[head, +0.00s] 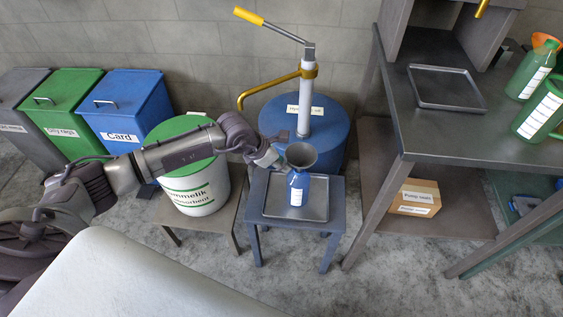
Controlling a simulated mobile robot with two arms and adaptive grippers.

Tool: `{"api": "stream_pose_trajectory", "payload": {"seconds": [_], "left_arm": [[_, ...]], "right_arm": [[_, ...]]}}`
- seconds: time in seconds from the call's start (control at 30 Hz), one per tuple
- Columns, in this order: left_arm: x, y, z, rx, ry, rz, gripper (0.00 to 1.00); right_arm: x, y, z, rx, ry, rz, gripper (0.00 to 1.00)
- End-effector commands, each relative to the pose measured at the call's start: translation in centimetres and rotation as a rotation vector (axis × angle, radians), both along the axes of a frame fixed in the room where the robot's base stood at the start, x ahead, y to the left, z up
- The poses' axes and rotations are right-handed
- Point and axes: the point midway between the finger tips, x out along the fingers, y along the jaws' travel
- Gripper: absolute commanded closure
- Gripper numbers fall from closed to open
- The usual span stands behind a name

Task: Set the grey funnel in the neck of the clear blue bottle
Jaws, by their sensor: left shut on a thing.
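The grey funnel (301,154) is mouth-up at the top of the clear blue bottle (299,188). The bottle stands upright, with a white label, on a grey tray on a small blue-grey table. My left gripper (281,161) comes in from the left and is shut on the funnel at its left side. The funnel's spout and the bottle's neck overlap in this view, so I cannot tell how deep the spout sits. My right gripper is not in view.
The tray (270,209) is otherwise bare. Behind it stands a blue drum (336,141) with a hand pump (307,95). A white tub (196,187) is to the left. A workbench (420,128) at right carries an empty tray (447,104) and green bottles (541,115).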

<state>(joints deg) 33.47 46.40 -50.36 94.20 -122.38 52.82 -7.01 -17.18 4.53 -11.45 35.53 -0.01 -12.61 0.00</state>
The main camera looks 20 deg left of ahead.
Motion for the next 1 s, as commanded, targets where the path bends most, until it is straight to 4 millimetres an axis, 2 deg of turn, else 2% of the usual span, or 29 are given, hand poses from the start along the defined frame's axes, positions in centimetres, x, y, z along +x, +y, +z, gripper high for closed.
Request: {"api": "stream_pose_trajectory", "payload": {"seconds": [0.5, 0.9, 0.93, 1.0], "left_arm": [[0.01, -0.01, -0.98, -0.001, -0.001, 0.000, 1.00], [0.01, -0.01, -0.98, -0.001, -0.001, 0.000, 1.00], [0.01, -0.01, -0.98, 0.000, 0.000, 0.000, 0.76], [0.01, -0.01, -0.98, 0.000, 0.000, 0.000, 0.64]], "right_arm": [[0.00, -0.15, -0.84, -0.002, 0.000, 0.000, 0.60], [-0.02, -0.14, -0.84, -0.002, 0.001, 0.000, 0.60], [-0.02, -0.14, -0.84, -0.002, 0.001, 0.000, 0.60], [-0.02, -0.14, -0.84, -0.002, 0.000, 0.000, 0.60]]}}
